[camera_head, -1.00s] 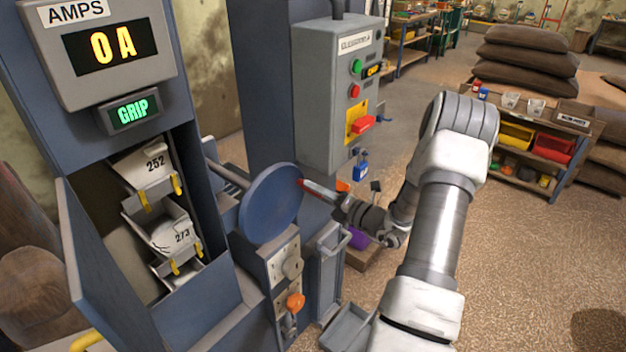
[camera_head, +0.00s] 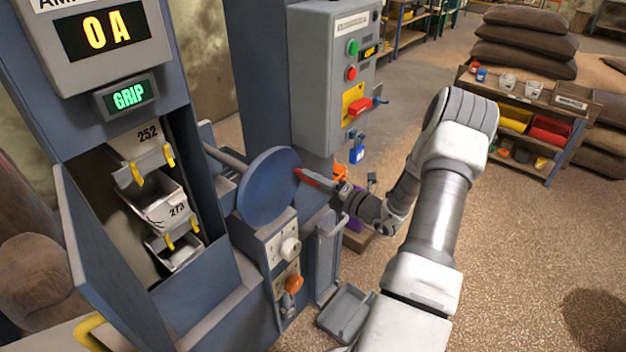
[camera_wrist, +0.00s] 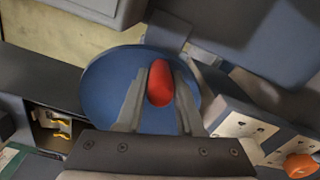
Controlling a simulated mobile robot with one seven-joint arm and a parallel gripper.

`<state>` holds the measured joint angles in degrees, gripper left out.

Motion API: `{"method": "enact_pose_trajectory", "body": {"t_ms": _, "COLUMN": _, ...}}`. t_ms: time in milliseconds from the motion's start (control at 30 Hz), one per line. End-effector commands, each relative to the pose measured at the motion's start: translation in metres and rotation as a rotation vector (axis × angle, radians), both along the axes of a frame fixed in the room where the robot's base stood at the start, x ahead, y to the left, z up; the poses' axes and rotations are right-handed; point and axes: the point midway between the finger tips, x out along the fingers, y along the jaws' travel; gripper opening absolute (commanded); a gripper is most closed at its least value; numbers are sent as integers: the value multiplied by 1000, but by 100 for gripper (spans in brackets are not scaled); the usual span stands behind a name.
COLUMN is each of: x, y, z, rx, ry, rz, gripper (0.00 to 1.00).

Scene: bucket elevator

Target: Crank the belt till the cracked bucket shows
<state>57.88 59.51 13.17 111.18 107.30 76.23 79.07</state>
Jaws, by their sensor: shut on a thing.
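The blue crank disc (camera_head: 268,190) stands on the side of the elevator casing, with a red handle (camera_head: 312,178) on its face. My gripper (camera_head: 338,187) is shut on the red handle; in the wrist view the handle (camera_wrist: 160,84) sits between both fingers. In the open hatch, a grey bucket marked 252 (camera_head: 140,152) is at the top. A bucket marked 273 (camera_head: 158,208) is below it, with fine dark lines near its number, too small to tell for sure as a crack. A third bucket (camera_head: 178,254) is lowest, its number hidden.
The ammeter (camera_head: 105,30) reads 0 A and a small display (camera_head: 129,95) reads GRIP. A control box (camera_head: 335,80) with green and red buttons stands behind the disc. An orange knob (camera_head: 293,284) is below it. A hatch door (camera_head: 105,262) hangs open at left.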

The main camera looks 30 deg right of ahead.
Motion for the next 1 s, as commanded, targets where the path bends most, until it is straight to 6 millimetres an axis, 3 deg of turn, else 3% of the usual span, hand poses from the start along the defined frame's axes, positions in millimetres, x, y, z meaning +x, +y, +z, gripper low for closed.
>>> {"method": "enact_pose_trajectory", "body": {"t_ms": 33, "x": -1, "y": 0, "z": -3, "rx": -1, "ry": 5, "rz": 0, "gripper": 0}}
{"method": "enact_pose_trajectory", "body": {"t_ms": 67, "x": -1, "y": 0, "z": -3, "rx": -1, "ry": 5, "rz": 0, "gripper": 42}}
{"method": "enact_pose_trajectory", "body": {"t_ms": 200, "x": -1, "y": 0, "z": -2, "rx": -2, "ry": 4, "rz": 1, "gripper": 66}}
{"method": "enact_pose_trajectory", "body": {"t_ms": 500, "x": -1, "y": 0, "z": -1, "rx": -1, "ry": 2, "rz": 0, "gripper": 66}}
{"method": "enact_pose_trajectory", "body": {"t_ms": 633, "x": -10, "y": -4, "z": -1, "rx": -2, "ry": 3, "rz": 0, "gripper": 66}}
{"method": "enact_pose_trajectory", "body": {"t_ms": 767, "x": -32, "y": -12, "z": -1, "rx": -1, "ry": 2, "rz": -3, "gripper": 66}}
{"method": "enact_pose_trajectory", "body": {"t_ms": 1000, "x": -89, "y": -33, "z": -1, "rx": 0, "ry": 3, "rz": -4, "gripper": 66}}
